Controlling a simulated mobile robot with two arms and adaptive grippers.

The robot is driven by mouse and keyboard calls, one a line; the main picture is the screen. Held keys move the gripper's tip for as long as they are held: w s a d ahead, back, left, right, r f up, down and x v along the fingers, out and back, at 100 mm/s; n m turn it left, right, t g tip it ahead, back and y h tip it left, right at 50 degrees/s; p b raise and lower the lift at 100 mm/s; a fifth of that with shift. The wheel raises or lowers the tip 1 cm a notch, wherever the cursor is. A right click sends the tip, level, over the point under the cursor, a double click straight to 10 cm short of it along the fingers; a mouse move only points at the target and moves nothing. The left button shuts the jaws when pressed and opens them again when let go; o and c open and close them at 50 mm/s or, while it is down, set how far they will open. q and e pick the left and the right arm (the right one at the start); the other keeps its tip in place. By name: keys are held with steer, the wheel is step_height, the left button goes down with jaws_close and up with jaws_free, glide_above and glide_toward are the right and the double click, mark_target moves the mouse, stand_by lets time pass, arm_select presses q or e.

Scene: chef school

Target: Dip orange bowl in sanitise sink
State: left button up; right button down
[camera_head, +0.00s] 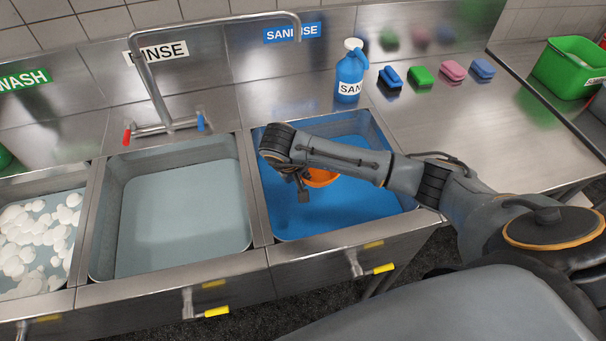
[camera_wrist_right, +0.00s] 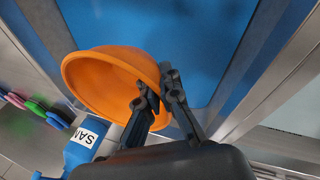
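The orange bowl (camera_head: 322,178) is over the blue sanitise sink (camera_head: 347,207) in the head view, mostly hidden behind my right arm. In the right wrist view the bowl (camera_wrist_right: 104,78) fills the centre left, and my right gripper (camera_wrist_right: 158,88) has its fingers on either side of the bowl's rim. The gripper (camera_head: 303,186) is shut on the rim. The blue sink water (camera_wrist_right: 165,30) lies beyond the bowl; I cannot tell whether the bowl touches it. My left gripper is not in view.
The rinse sink (camera_head: 185,208) is left of the sanitise sink, with a tap (camera_head: 168,128) behind. The wash sink (camera_head: 40,235) holds white foam. A blue bottle (camera_head: 350,72) stands behind the sanitise sink. Several sponges (camera_head: 421,76) and a green tub (camera_head: 568,67) are at the right.

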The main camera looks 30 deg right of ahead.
steer(key=b, duration=1.8)
glide_toward(305, 223)
steer(key=x, duration=0.5)
steer(key=shift+w+d, duration=0.1)
steer(key=shift+d, duration=0.15)
steer(key=shift+f, duration=0.2)
steer(key=shift+f+b, duration=0.3)
steer(key=shift+b, duration=0.2)
steer(key=shift+a, duration=0.1)
steer(key=shift+a, duration=0.45)
steer(key=shift+d, duration=0.2)
steer(key=shift+d, duration=0.3)
